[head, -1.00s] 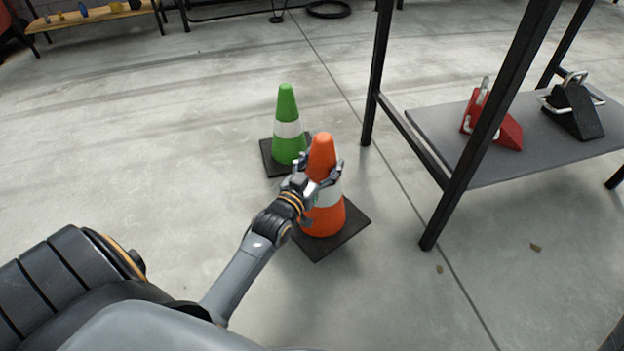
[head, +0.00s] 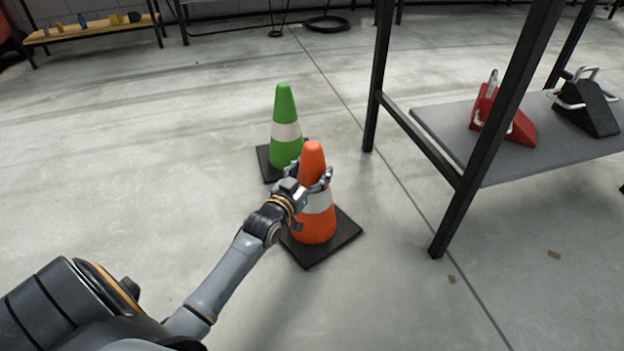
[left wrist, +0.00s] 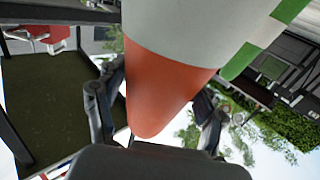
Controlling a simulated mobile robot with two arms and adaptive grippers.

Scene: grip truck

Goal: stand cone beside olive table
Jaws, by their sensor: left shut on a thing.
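An orange cone (head: 314,228) with a white band and a black square base stands upright in the middle of the head view. My left gripper (head: 313,178) is shut around its upper part. I cannot tell whether its base touches the floor. In the left wrist view the orange cone (left wrist: 165,90) fills the middle between the fingers (left wrist: 152,108), tip downward in the picture. A dark-framed table (head: 460,180) with a grey lower shelf stands to the right. Its top is out of the head view; a dark olive panel (left wrist: 40,110) shows in the left wrist view. My right gripper is not in view.
A green cone (head: 284,110) stands just behind the orange one. A red wheel chock (head: 512,125) and a black one (head: 588,108) lie on the shelf. Small scraps (head: 553,254) lie on the floor. Open concrete lies between the cones and the table.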

